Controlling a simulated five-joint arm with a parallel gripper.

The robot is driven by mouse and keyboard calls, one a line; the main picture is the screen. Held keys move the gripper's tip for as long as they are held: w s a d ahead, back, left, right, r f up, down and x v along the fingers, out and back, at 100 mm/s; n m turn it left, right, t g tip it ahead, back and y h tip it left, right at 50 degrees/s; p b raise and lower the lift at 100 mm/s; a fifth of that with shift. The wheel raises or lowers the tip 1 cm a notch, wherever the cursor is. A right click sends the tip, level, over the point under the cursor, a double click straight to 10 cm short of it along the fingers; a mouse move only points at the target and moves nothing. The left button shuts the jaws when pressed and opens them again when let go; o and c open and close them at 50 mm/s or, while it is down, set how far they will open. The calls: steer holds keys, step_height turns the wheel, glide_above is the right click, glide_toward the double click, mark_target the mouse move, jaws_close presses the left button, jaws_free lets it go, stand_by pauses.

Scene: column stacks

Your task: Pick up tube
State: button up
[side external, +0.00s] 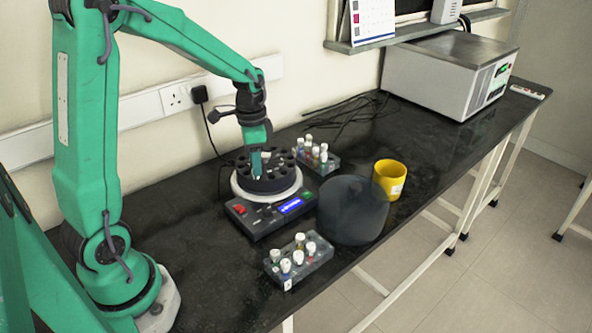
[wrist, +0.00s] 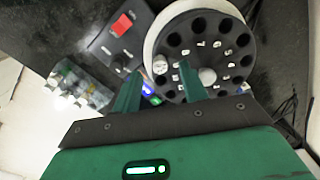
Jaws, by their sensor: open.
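The centrifuge (side external: 266,212) stands on the black bench with its round dark rotor exposed, and the rotor (wrist: 233,35) shows numbered holes in the wrist view. A white-capped tube (wrist: 160,64) sits at the rotor's edge. My gripper (wrist: 160,70) is open, with one green finger on each side of this tube cap in the picture. I cannot tell how far the fingertips are above the cap. In the side view my gripper (side external: 257,172) points down over the rotor and hides part of it.
A tube rack (side external: 300,264) stands in front of the centrifuge and another rack (side external: 317,158) behind it. A dark translucent lid (side external: 352,212) and a yellow cup (side external: 390,178) are to the right. A grey box (side external: 440,75) stands at the far end.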

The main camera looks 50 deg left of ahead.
mark_target(257, 180)
steer(key=shift+f, duration=1.1)
jaws_close()
